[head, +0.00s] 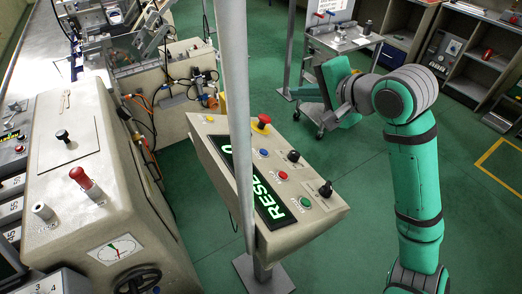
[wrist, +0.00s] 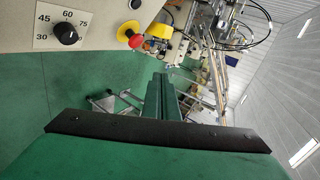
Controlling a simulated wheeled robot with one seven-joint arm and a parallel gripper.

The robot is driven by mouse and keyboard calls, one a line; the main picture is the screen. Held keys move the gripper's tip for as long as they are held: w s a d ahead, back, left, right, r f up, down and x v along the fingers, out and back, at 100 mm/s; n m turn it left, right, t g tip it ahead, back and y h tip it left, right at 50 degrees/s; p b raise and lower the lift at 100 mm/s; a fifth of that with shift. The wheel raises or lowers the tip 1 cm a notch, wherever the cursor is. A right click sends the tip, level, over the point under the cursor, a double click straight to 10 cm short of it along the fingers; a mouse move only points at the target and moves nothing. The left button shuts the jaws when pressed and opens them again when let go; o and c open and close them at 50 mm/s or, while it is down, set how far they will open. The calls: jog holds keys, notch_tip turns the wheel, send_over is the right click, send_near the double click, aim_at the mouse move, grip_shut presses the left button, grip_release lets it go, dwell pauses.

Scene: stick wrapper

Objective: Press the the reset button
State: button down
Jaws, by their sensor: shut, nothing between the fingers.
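The beige control panel (head: 215,128) stands in the middle of the head view. Its lit display (head: 270,207) shows green letters reading "RESE", with the rest behind a pole. A blue button (head: 263,152), a red button (head: 283,175) and a green button (head: 305,202) sit along it; I cannot read which one is labelled reset. A red mushroom button (head: 262,122) on a yellow base is at the far end; it also shows in the wrist view (wrist: 130,36). My gripper (head: 312,88) is beyond the panel's right side, apart from it. Its fingers (wrist: 160,80) are shut and empty.
A grey pole (head: 236,90) stands in front of the panel. Black knobs (head: 325,189) rise from its right edge. A beige machine (head: 75,150) stands at left, a wheeled cart (head: 340,40) behind my gripper.

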aim_at(264, 152)
jog(key=s+g, duration=0.1)
jog(key=s+a+g+h, duration=0.1)
jog(key=s, duration=0.1)
jog(key=s+a+f+g, duration=0.1)
jog(key=shift+s+a+f+n+g+h, duration=0.1)
jog(key=shift+s+a+n+g+h, duration=0.2)
jog(key=shift+h, duration=0.1)
jog(key=shift+f, duration=0.1)
jog(key=shift+s+a+f, duration=0.4)
jog(key=shift+a+f, duration=0.15)
jog(key=shift+f, duration=0.7)
jog(key=shift+s+a+f, duration=0.4)
jog(key=shift+a+f, duration=0.15)
jog(key=shift+f, duration=0.7)
jog(key=shift+s+a+f, duration=0.4)
jog(key=shift+a+f, duration=0.15)
jog(key=shift+f, duration=0.7)
jog(key=shift+f, duration=0.1)
jog(key=shift+a+f, duration=0.15)
jog(key=shift+f, duration=0.15)
